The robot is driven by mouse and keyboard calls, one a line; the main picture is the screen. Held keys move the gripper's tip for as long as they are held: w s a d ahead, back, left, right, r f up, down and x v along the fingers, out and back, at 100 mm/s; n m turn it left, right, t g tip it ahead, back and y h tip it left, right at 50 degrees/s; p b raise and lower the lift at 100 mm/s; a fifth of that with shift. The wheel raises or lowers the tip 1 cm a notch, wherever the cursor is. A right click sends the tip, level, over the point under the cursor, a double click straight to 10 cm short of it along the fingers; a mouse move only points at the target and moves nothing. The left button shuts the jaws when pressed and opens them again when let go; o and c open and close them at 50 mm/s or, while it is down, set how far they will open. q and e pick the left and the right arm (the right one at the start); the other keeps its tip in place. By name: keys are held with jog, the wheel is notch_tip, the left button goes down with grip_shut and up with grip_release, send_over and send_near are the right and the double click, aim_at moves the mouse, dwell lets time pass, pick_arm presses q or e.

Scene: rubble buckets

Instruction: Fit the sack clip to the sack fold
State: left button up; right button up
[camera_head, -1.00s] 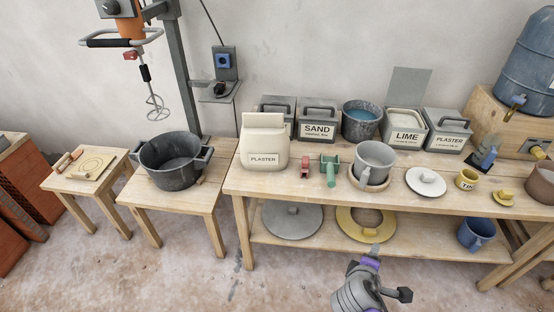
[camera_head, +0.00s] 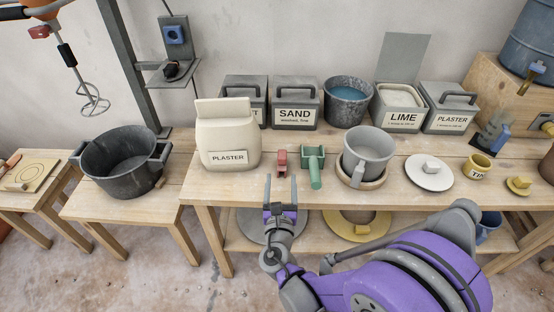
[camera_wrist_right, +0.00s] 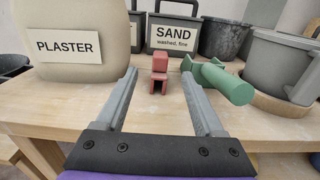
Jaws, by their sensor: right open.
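The sack clip appears to be the small red piece (camera_head: 281,161) standing on the bench; it also shows in the right wrist view (camera_wrist_right: 159,72), ahead and between the fingers. The cream plaster sack (camera_head: 227,141) stands upright just left of it, with its flat fold (camera_head: 222,111) sticking up on top. The sack also fills the left of the right wrist view (camera_wrist_right: 71,47). My right gripper (camera_head: 281,186) is open and empty at the bench's front edge, pointing at the red piece, apart from it. My left gripper is not in view.
A green scoop (camera_head: 314,166) lies close right of the red piece. A grey jug (camera_head: 367,154) stands further right. The sand bin (camera_head: 295,103) and a bucket (camera_head: 348,101) stand behind. The bench front (camera_head: 240,188) is clear.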

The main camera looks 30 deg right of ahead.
aim_at(282, 161)
jog(key=x, duration=0.9)
jog(key=shift+w+d+f+b, duration=0.15)
jog(key=shift+d+f+b, duration=0.05)
jog(key=shift+b, duration=0.15)
grip_shut()
